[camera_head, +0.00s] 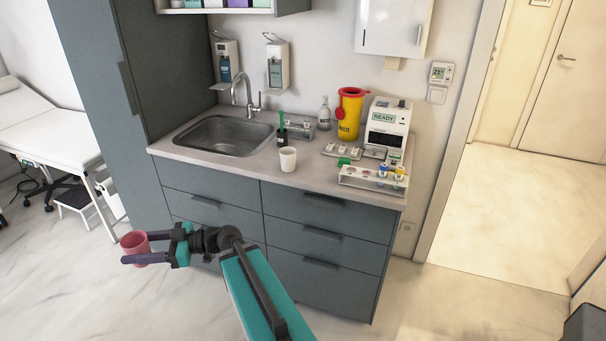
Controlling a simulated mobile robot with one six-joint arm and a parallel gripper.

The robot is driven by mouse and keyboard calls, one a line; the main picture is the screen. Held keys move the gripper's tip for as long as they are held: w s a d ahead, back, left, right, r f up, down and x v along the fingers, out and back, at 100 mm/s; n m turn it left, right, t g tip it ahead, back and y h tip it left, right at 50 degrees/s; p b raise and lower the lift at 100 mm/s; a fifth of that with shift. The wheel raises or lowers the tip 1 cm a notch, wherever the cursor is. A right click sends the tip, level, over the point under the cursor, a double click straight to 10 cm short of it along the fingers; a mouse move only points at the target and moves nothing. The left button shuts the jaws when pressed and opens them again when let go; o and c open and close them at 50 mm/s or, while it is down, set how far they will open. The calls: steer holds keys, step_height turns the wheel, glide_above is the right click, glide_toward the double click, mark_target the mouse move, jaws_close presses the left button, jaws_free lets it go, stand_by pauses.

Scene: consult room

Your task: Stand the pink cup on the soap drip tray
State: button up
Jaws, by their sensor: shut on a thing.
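The pink cup (134,241) is upright between the fingers of my gripper (146,247), at the lower left of the head view. The gripper is shut on the cup and holds it in front of the cabinet, away from the worktop. Part of the cup's side is hidden by a finger. Two soap dispensers (226,66) (277,66) hang on the wall behind the sink.
A sink (222,136) with a tap is set in the worktop (240,170). A white cup (288,159) stands near the front edge. A yellow waste bin (349,115), a bottle (324,113), a tube rack (372,181) and a white device (387,124) crowd the right side.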

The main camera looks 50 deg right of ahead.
steer(key=s+d+r+m+t+h+p, duration=0.1)
steer(key=d+r+m+t+h, duration=0.3)
steer(key=d, duration=0.7)
steer(key=d+m+h+p, duration=0.1)
steer(key=d+m+h, duration=0.3)
steer(key=d, duration=0.7)
steer(key=s+d+r+m+t+h+p, duration=0.1)
steer(key=d+r+m+t+h+p, duration=0.1)
steer(key=d+h, duration=0.65)
steer(key=s+d+f+m+g+h+p, duration=0.1)
steer(key=s+d+m+g+h, duration=0.2)
steer(key=s+d, duration=0.7)
steer(key=s+d+f+m+g+h+p, duration=0.1)
steer(key=s+d+m+g+h+p, duration=0.1)
steer(key=s+d+m+h, duration=0.4)
steer(key=s+d, duration=0.2)
steer(key=d, duration=0.4)
steer(key=s+d+h, duration=0.1)
steer(key=s+d, duration=0.2)
steer(key=d, duration=0.3)
steer(key=shift+d+f+g, duration=0.25)
steer(key=shift+f+g, duration=0.1)
steer(key=shift+g, duration=0.05)
steer(key=shift+w+f+h, duration=0.1)
steer(key=shift+w+h, duration=0.1)
steer(key=shift+h, duration=0.05)
